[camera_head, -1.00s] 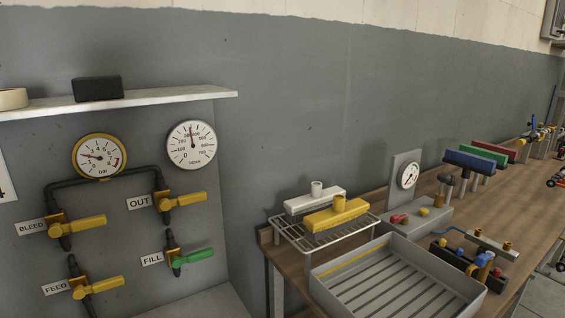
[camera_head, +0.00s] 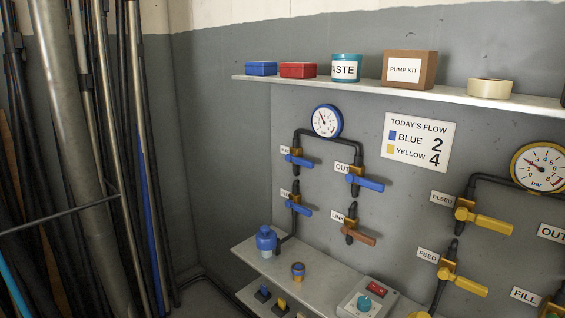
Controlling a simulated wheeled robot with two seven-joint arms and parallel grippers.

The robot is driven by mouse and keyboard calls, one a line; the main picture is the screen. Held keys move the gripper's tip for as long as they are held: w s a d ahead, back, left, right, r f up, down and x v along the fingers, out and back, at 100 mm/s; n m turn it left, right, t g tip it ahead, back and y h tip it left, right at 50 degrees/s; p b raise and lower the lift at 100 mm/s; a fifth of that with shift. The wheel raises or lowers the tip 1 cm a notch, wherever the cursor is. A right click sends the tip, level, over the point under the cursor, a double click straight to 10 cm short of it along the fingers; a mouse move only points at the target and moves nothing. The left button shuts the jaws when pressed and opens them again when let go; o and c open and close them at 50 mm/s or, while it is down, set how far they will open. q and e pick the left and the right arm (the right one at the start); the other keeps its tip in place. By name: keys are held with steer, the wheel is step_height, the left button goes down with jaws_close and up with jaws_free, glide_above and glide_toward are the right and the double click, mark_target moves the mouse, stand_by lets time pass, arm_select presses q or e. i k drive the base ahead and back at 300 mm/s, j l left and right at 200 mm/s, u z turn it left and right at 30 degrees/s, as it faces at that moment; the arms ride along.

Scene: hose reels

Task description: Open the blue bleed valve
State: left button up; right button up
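The blue valve group hangs on the grey wall around a blue-rimmed gauge (camera_head: 326,121). Its upper left valve has a blue lever (camera_head: 300,161), pointing right and slightly down; its small label (camera_head: 285,150) is too small to read surely. Below it is another blue lever (camera_head: 299,208), also with an unreadable label (camera_head: 285,195). The valve labelled OUT has a blue lever (camera_head: 368,184) and the LINK valve a brown lever (camera_head: 357,237). Neither of my grippers is in view.
A sign (camera_head: 418,141) reads blue 2, yellow 4. Yellow BLEED (camera_head: 485,221) and FEED (camera_head: 462,284) levers are right. A lower shelf (camera_head: 330,277) holds small items. Pipes (camera_head: 95,150) stand left.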

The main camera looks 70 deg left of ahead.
mark_target(288, 157)
steer(key=u, duration=2.1)
